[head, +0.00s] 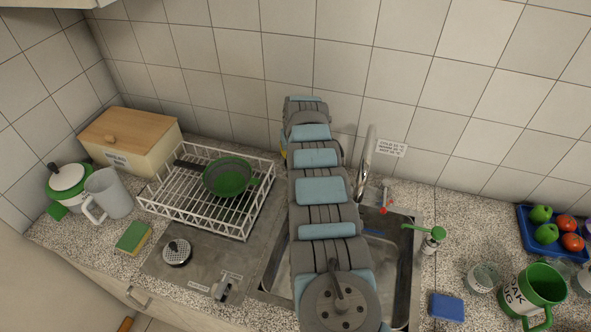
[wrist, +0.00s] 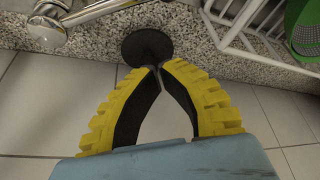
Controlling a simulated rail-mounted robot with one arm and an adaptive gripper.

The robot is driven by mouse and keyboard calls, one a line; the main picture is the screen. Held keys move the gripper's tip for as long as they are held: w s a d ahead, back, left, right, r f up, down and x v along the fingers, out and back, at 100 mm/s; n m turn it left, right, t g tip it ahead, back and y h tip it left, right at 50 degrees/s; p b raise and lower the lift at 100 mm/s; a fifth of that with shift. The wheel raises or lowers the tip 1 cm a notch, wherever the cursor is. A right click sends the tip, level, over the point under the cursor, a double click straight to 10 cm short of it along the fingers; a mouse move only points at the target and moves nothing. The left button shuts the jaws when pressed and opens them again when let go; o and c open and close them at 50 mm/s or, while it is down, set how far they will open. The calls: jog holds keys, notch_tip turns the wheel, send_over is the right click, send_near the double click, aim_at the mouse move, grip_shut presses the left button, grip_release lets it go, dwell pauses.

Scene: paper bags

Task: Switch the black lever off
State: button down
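A round black piece (wrist: 148,47) lies just beyond my fingertips in the wrist view, against the speckled counter by the wall tiles. It may be the black lever; its stem and position cannot be made out, and my arm hides that spot in the head view. My gripper (wrist: 153,69) has yellow ribbed fingers with black inner faces. Their tips come together right at the edge of the black piece, with an empty wedge between the fingers behind them. I cannot tell whether anything thin is pinched there.
A white dish rack (head: 157,197) with a green pan (head: 228,177) stands left of my arm. A chrome tap (head: 367,150) and the sink (head: 405,270) are on the right. A bread box (head: 130,140) and a green mug (head: 535,290) stand farther out.

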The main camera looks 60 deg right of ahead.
jog(key=shift+d+f+b, duration=0.2)
jog(key=shift+f+b, duration=0.8)
jog(key=shift+b, duration=0.65)
jog(key=shift+r+p, duration=0.4)
jog(key=shift+p, duration=0.1)
jog(key=shift+s+p, duration=0.15)
jog(key=shift+p, duration=0.85)
jog(key=shift+p, duration=0.4)
jog(key=p, duration=0.3)
jog(key=shift+s+a+f, duration=0.15)
jog(key=shift+s+a, duration=0.2)
jog(key=shift+a, duration=0.05)
jog(key=p, duration=0.3)
jog(key=shift+a, duration=0.3)
jog(key=shift+s+f, duration=0.15)
jog(key=shift+f, duration=0.05)
jog(key=shift+s+a+f, duration=0.2)
jog(key=shift+s+a, duration=0.05)
jog(key=shift+s+a+p, duration=0.25)
jog(key=shift+a+p, duration=0.15)
jog(key=shift+p, duration=0.15)
